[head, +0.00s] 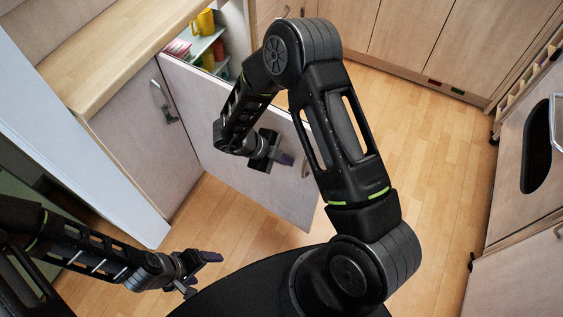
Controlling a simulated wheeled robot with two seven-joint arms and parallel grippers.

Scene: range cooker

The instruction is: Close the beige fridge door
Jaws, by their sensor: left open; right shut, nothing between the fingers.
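The pale beige door (215,145) stands open in the middle of the head view, swung out from the counter. Behind it, shelves (205,42) hold yellow, red and green items. A handle (305,168) shows near the door's free edge, partly behind my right arm. My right gripper (284,158) is shut and empty in front of the door's face; I cannot tell whether it touches the door. My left gripper (203,272) is open and empty, low at the left, apart from the door.
A beige cabinet front (145,135) with a dark handle stands left of the door, under a wooden worktop (120,50). Cabinets line the back and an appliance front (525,150) stands at the right. The wooden floor (425,140) between them is clear.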

